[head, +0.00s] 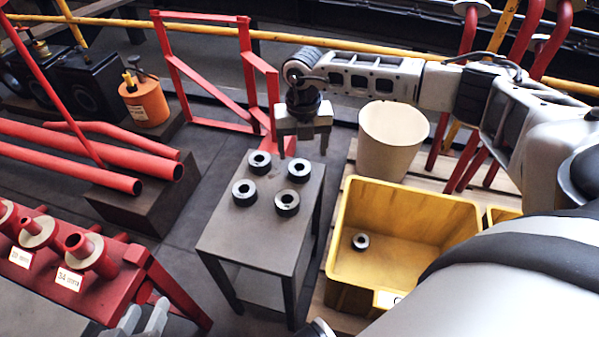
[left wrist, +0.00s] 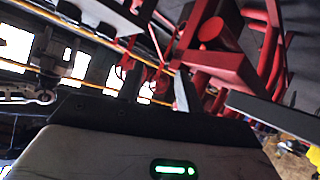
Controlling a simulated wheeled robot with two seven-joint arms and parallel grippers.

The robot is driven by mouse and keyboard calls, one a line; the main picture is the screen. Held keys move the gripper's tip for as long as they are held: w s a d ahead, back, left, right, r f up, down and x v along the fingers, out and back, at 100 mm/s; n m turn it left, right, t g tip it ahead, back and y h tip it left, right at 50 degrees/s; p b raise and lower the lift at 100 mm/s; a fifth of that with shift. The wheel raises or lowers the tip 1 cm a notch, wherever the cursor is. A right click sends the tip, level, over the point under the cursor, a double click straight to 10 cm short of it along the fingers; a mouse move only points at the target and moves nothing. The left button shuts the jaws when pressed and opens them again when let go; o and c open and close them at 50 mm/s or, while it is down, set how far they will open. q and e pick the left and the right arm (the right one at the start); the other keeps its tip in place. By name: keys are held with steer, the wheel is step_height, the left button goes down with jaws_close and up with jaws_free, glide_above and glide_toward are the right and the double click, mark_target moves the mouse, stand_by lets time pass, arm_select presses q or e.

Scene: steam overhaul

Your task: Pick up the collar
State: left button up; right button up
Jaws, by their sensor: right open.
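Several dark ring-shaped collars with pale bores stand on the small grey table in the head view: one at the back (head: 259,162), one at the right (head: 299,170), one at the left (head: 244,192) and one at the front (head: 287,203). Another collar (head: 361,241) lies in the yellow crate. My right gripper (head: 304,148) is open and empty, pointing down above the table's back right edge, apart from the collars. My left gripper (head: 142,322) shows at the bottom edge, its fingers apart with nothing seen between them. No collar can be made out in the left wrist view.
The grey table (head: 262,240) stands left of the yellow crate (head: 455,208). A cream bin (head: 392,140) is behind the crate. A red frame (head: 215,95) rises behind the table. A red rack (head: 110,275) with flanged pipe stubs stands at the left, near my left gripper.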

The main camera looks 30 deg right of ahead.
mark_target(299, 162)
steer(key=shift+a+f, duration=0.1)
steer(key=shift+f, duration=0.35)
steer(key=f, duration=0.1)
steer(key=f+b, duration=0.1)
steer(key=f, duration=0.1)
steer(key=shift+w+a+f+b, duration=0.1)
steer(key=shift+a+f+b, duration=0.15)
steer(key=shift+f+b, duration=0.1)
steer(key=shift+f, duration=0.25)
steer(key=c, duration=1.4)
arm_select(q)
steer(key=shift+d+r+t, duration=0.3)
steer(key=shift+r+t, duration=0.1)
steer(key=shift+r, duration=0.15)
arm_select(e)
steer(key=shift+r, duration=0.1)
steer(key=shift+r, duration=0.15)
